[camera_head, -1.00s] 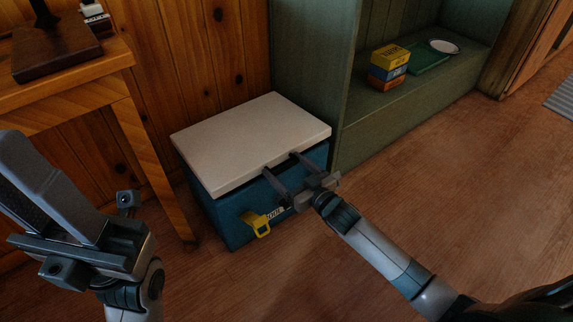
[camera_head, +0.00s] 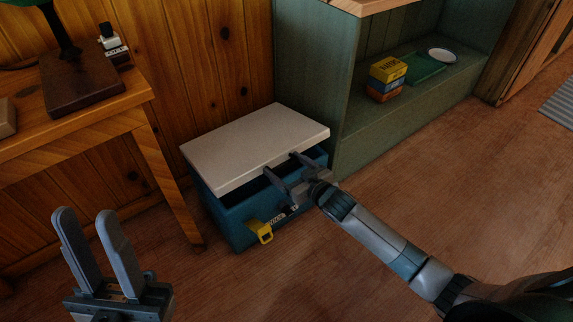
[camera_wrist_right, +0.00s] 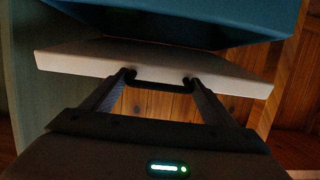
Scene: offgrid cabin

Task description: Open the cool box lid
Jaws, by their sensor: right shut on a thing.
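The cool box (camera_head: 232,222) is blue and stands on the floor against the wood wall. Its pale lid (camera_head: 255,145) is raised a little at the front, with a dark gap under it. A yellow latch (camera_head: 262,231) hangs on the box front. My right gripper (camera_head: 280,163) is at the lid's front edge. In the right wrist view, its fingertips are shut on the black lid handle (camera_wrist_right: 160,86), with the lid (camera_wrist_right: 90,58) and the blue box (camera_wrist_right: 200,18) beyond. My left gripper (camera_head: 88,214) is open and empty, its fingers apart, left of the box.
A wooden table (camera_head: 95,128) with a lamp base (camera_head: 80,90) stands left of the box. A green cabinet (camera_head: 310,60) adjoins the box on the right, with small boxes (camera_head: 387,70) and a plate (camera_head: 442,55) on its shelf. The floor (camera_head: 450,190) to the right is clear.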

